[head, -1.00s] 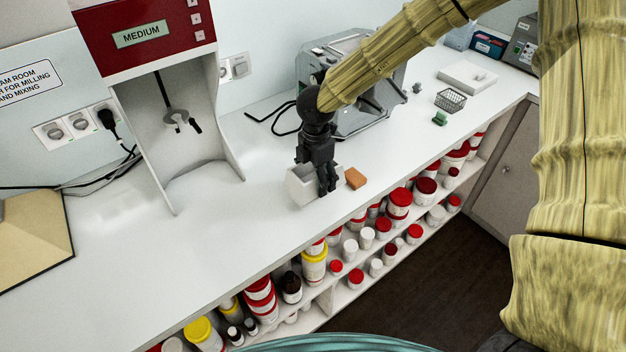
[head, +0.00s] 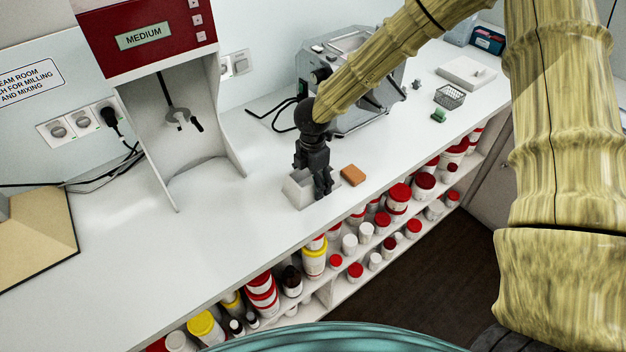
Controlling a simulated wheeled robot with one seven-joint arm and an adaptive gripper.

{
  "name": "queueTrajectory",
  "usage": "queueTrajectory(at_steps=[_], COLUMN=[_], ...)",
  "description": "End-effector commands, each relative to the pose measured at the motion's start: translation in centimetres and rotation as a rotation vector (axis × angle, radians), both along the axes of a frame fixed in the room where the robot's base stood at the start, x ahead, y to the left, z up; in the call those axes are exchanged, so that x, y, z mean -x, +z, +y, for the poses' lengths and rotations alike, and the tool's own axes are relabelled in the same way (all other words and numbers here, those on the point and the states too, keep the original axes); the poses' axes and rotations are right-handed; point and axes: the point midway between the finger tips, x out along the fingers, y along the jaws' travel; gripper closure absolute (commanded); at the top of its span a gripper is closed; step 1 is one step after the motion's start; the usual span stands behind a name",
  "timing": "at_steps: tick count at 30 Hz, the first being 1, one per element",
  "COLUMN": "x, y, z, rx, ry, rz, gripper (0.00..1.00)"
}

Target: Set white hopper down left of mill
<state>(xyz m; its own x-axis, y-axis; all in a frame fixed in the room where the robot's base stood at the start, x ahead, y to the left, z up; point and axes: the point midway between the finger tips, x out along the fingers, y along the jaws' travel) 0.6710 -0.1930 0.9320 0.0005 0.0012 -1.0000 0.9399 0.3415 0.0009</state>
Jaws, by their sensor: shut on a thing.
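The white hopper (head: 295,191) is a small open box near the front edge of the counter, left of the orange block. My gripper (head: 323,192) points down and is shut on the hopper's right wall. The fingers hide part of the hopper. I cannot tell whether its underside touches the counter. The mill (head: 352,112) is a grey metal machine further back and to the right, partly hidden behind my arm.
An orange block (head: 353,175) lies just right of the hopper. A red and white mixer (head: 150,62) stands at the left. A wire basket (head: 449,97) and green piece (head: 438,115) lie right of the mill. Clear counter lies left of the hopper. Jars fill shelves below.

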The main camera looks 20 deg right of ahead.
Motion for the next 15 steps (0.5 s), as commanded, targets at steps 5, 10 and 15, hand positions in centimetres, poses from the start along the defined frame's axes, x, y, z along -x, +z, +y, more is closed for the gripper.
queueTrajectory(at_steps=[5,10,15], x=[0.01,0.01,0.00], y=[-0.03,-0.02,0.10], z=[-0.01,-0.03,-0.02], rx=[0.000,0.000,0.000], ry=[0.000,0.000,0.000], rz=[0.000,0.000,0.000], gripper=[0.03,0.03,0.03])
